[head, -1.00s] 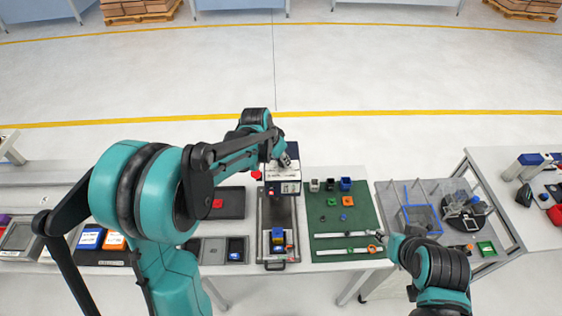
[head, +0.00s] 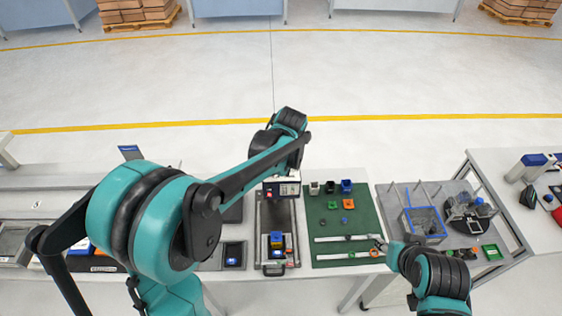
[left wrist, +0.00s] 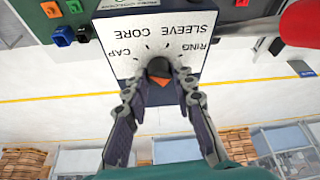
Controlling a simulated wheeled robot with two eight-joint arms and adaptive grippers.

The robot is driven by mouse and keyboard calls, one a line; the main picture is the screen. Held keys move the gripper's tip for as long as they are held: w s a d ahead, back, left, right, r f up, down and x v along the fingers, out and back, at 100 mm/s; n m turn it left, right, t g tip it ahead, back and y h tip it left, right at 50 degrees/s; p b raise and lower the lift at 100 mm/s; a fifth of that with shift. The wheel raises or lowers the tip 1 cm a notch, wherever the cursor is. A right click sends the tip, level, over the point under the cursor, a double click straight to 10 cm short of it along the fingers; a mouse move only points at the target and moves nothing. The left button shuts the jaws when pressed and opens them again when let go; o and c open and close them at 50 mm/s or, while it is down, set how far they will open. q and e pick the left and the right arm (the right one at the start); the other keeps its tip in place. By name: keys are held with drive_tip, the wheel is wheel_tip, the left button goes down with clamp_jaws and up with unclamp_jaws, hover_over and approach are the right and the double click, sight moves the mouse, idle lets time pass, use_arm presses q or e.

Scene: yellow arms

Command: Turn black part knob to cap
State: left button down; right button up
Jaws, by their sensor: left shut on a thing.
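The black knob (left wrist: 158,68) sits on a white panel (left wrist: 195,48) whose printed words CAP, CORE, SLEEVE and RING appear upside down in the left wrist view. My left gripper (left wrist: 158,82) has one finger on each side of the knob and is shut on it. An orange patch shows low on the knob between the fingers. I cannot tell which word the knob points at. In the head view the panel's box (head: 282,188) stands at the back of the bench, and my arm hides the left gripper. My right gripper (head: 378,245) is small, low over the green mat's right edge.
The green mat (head: 330,222) holds small coloured blocks and two white rails. A dark track (head: 263,222) with a blue and yellow part (head: 277,240) runs before the box. A blue-edged clear bin (head: 423,223) stands right. A large red thing (left wrist: 302,22) is near the panel.

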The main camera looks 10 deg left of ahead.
use_arm(q)
drive_tip(key=shift+n+g+y, duration=0.4)
drive_tip(key=shift+n, duration=0.8)
drive_tip(key=shift+b, duration=0.3)
drive_tip(key=c, duration=1.3)
unclamp_jaws()
drive_tip(key=shift+o, duration=0.2)
drive_tip(key=v, duration=1.2)
